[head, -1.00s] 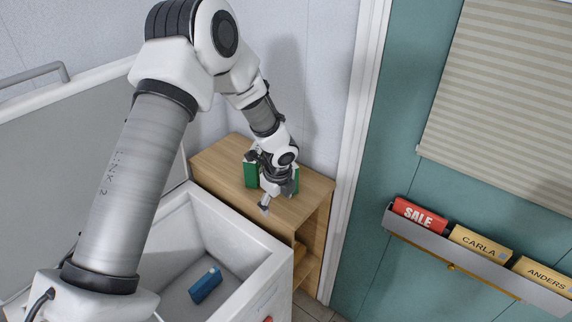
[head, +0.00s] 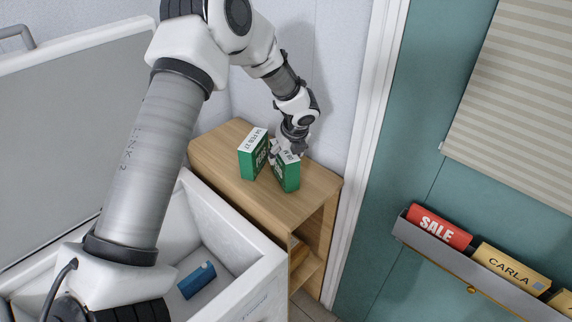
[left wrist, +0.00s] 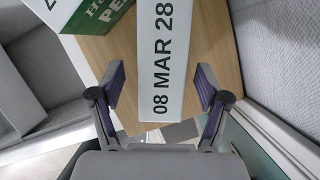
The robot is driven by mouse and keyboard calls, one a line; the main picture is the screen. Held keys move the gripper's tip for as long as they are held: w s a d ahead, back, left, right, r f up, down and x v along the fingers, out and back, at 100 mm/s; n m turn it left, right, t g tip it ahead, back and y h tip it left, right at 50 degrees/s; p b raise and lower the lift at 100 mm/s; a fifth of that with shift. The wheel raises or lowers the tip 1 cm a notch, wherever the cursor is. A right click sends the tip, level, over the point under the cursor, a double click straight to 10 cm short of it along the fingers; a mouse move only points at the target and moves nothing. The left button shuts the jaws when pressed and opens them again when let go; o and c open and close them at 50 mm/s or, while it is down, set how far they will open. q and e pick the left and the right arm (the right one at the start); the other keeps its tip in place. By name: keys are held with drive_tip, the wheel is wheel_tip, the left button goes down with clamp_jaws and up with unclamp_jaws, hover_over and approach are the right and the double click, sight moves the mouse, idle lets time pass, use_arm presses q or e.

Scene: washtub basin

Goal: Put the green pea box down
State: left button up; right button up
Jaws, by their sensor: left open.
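Two green pea boxes with white tops stand on the wooden shelf unit (head: 225,180). The right box (head: 287,178) stands at an angle to the left box (head: 251,160), close to it. My left gripper (head: 285,150) is open at the far side of the right box. In the left wrist view its two fingers (left wrist: 160,72) are spread either side of a white box face (left wrist: 172,60) reading "08 MAR 28", with gaps visible. The left box (left wrist: 97,14) shows at upper left there. The right gripper is not in view.
A white chest (head: 270,272) with its lid raised stands in front of the shelf, a blue box (head: 197,280) inside. A teal door (head: 400,160) with a rack (head: 415,235) of labelled boxes is at the right. Bare shelf top lies in front of the boxes.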

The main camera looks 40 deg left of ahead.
use_arm(q)
drive_tip(key=p+x, duration=0.1)
drive_tip(key=x, duration=0.3)
drive_tip(key=shift+w+a+f, duration=0.1)
drive_tip(key=shift+w+f, duration=0.05)
drive_tip(key=shift+f, duration=0.2)
clamp_jaws()
drive_tip(key=shift+r, duration=0.15)
